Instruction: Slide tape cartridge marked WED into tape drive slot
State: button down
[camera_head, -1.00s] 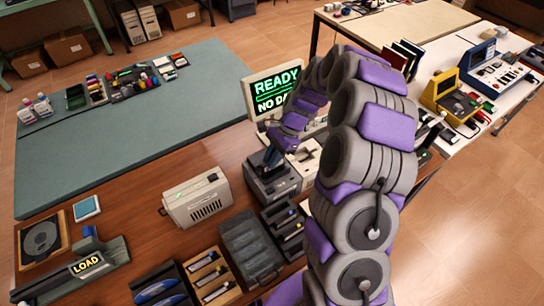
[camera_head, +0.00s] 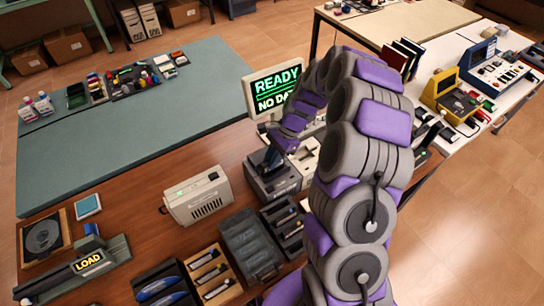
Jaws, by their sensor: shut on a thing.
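My gripper (camera_head: 270,156) is low over a dark grey unit with a pale top (camera_head: 284,184), beside the screen. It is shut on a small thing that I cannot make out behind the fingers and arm. No WED label is legible. Several cartridge-like pieces lie in a wooden rack (camera_head: 232,291) at the front. I cannot tell for sure which unit has the tape drive slot.
The screen (camera_head: 273,92) reads READY and NO DA, partly covered by my arm. A beige box with vents (camera_head: 198,195) stands on the brown table. A LOAD sign (camera_head: 88,262) is at lower left. The green mat (camera_head: 130,135) has free room.

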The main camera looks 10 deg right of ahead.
jog(key=shift+f, duration=1.4)
jog(key=c, duration=1)
grip_release()
jog(key=shift+r+p, duration=2.75)
jog(key=shift+r, duration=1.25)
